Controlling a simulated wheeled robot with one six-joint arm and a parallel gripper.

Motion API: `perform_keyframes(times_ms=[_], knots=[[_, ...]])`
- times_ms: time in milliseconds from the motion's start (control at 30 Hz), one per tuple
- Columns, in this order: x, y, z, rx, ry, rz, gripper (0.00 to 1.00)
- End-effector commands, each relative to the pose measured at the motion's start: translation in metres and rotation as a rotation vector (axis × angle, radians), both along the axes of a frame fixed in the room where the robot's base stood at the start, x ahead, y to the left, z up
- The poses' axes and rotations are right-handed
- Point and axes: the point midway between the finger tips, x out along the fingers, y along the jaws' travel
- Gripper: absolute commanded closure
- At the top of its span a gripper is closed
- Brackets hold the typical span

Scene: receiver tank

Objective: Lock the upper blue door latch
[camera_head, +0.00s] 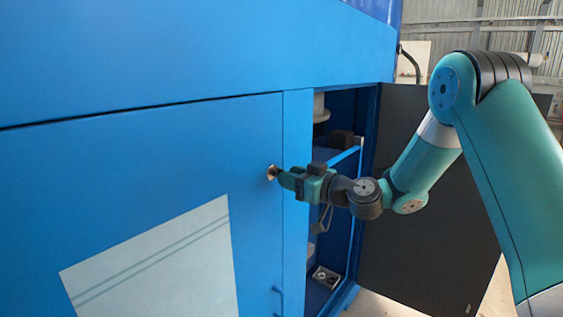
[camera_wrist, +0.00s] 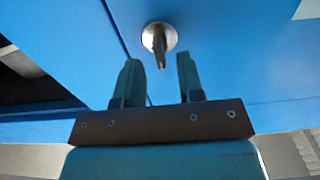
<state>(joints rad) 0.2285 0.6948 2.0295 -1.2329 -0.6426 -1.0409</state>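The upper latch (camera_head: 272,172) is a small round metal knob near the right edge of the blue door (camera_head: 150,160). In the wrist view the latch (camera_wrist: 160,40) shows as a silver disc with a narrow tab pointing down toward my gripper. My gripper (camera_head: 284,178) is right at the latch in the head view. In the wrist view my gripper (camera_wrist: 160,72) has its two fingers apart, with the tab's lower end near the gap between the fingertips. I cannot tell whether the fingers touch the tab.
Right of the blue door, an open compartment (camera_head: 335,220) shows shelves and parts inside. A dark door panel (camera_head: 420,235) stands open behind my arm. A blue handle (camera_head: 278,300) is lower on the blue door. A pale sheet (camera_head: 165,265) is on its face.

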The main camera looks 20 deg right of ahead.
Motion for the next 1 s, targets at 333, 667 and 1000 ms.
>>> perform_keyframes(times_ms=[333, 667, 1000], knots=[[0.027, 0.020, 0.001, 0.001, 0.001, 0.001, 0.65], [0.028, 0.020, 0.000, 0.001, 0.001, 0.000, 0.81], [0.028, 0.020, -0.001, 0.009, 0.006, 0.000, 1.00]])
